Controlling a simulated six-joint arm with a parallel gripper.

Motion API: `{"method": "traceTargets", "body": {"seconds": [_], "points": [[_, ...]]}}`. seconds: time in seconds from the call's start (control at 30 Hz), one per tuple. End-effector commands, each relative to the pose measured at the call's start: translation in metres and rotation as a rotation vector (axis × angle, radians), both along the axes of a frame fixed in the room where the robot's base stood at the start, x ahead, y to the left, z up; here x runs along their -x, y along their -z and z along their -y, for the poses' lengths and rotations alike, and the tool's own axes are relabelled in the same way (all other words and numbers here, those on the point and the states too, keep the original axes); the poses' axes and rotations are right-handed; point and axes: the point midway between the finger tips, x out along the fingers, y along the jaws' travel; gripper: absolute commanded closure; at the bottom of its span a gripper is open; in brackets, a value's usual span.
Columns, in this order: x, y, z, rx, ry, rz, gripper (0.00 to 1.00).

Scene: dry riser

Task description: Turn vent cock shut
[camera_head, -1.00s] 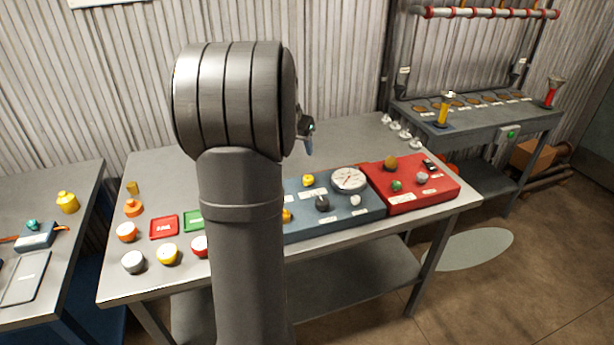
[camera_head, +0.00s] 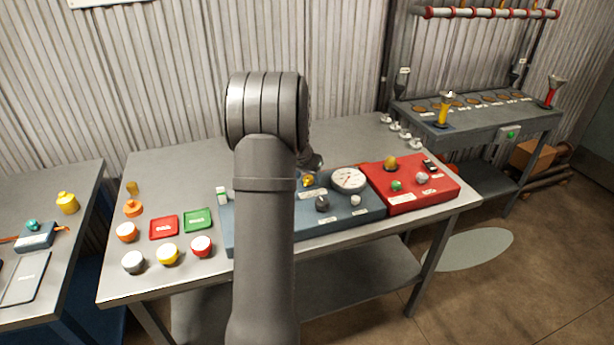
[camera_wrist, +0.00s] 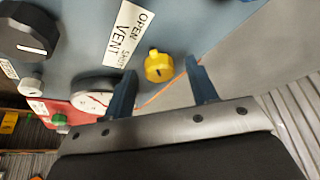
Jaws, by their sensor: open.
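The vent cock is a small yellow knob (camera_wrist: 158,68) on the blue-grey panel (camera_wrist: 75,50). A white label (camera_wrist: 128,35) beside it reads OPEN, VENT and SHUT. The knob also shows in the head view (camera_head: 308,182), partly hidden by my wrist. My gripper (camera_wrist: 161,66) is open, with its two dark fingers on either side of the knob in the wrist view. I see gaps on both sides and cannot tell how deep the fingers reach around it. In the head view my arm hides part of the panel and most of the gripper.
A dial gauge (camera_head: 348,179), a black knob (camera_head: 322,203) and a small white knob (camera_head: 355,200) stand on the same panel close by. A red panel (camera_head: 415,198) with several knobs adjoins on the right. Caps and trays lie left on the bench (camera_head: 125,286).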

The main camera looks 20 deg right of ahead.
Motion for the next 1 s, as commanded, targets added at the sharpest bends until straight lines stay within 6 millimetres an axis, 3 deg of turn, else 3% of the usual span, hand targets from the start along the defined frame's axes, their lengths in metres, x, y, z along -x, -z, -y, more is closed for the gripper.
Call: {"method": "traceTargets", "body": {"seconds": [0.2,0.43,0.77,1.0], "points": [[-0.0001,0.0002,0.0001,0.0,0.0,0.0,0.48],[0.0,0.0001,0.0,0.0,0.0,0.0,0.92],[0.0005,0.0001,0.0005,0.0,-0.038,0.0,0.92],[0.0018,0.0007,0.0014,-0.002,-0.173,-0.002,0.92]]}}
